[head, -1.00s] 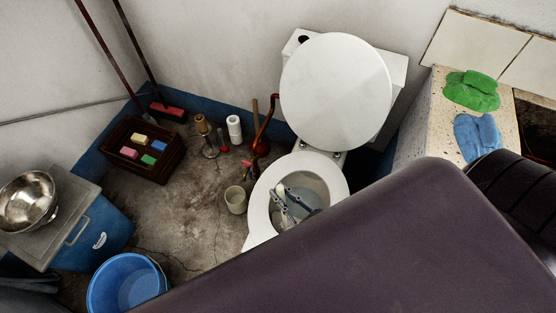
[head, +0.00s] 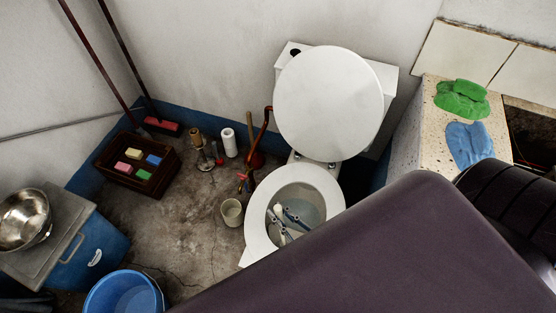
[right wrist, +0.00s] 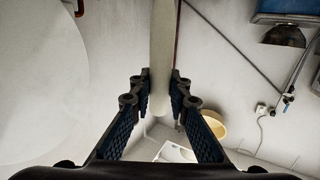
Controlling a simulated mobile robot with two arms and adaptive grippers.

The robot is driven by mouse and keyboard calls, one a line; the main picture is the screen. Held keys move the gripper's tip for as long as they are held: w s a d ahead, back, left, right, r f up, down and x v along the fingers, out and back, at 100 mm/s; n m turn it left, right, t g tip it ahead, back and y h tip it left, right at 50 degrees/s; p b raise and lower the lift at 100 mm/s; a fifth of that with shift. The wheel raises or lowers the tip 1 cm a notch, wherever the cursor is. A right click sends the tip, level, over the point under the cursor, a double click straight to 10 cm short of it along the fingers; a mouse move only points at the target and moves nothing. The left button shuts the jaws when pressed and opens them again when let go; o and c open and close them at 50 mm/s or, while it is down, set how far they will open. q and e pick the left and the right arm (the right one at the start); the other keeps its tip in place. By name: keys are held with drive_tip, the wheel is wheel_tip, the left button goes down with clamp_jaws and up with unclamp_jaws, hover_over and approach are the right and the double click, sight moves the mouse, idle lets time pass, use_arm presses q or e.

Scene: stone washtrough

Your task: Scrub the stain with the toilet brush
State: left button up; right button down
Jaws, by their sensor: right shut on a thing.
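The white toilet (head: 259,230) stands against the back wall with its lid up. My right gripper (head: 287,219) shows over the open bowl, its dark fingers partly hidden behind my own arm. In the right wrist view the gripper (right wrist: 160,98) is shut on a pale, smooth rod (right wrist: 162,45), seemingly the toilet brush handle. A small white piece (head: 278,210), perhaps the same brush, shows beside the fingers in the head view. The brush head is not clearly visible. I cannot make out a stain in the bowl. My left gripper is not in view.
A cream cup (head: 232,212) stands left of the toilet, with a plunger (head: 255,160) behind it. A blue bucket (head: 124,295), a blue cooler (head: 95,262) and a crate of sponges (head: 113,176) are farther left. A speckled ledge (head: 420,135) holds green and blue gloves.

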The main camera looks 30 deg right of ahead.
drive_tip(key=shift+s+d+f, duration=0.1)
drive_tip(key=shift+s, duration=0.1)
drive_tip(key=shift+s+d, duration=0.75)
drive_tip(key=shift+s, duration=0.05)
drive_tip(key=w+d, duration=0.1)
drive_tip(key=d, duration=0.1)
drive_tip(key=w+d, duration=0.2)
drive_tip(key=shift+w+r, duration=0.2)
drive_tip(key=shift+w, duration=0.1)
drive_tip(key=shift+w, duration=0.15)
idle(0.4)
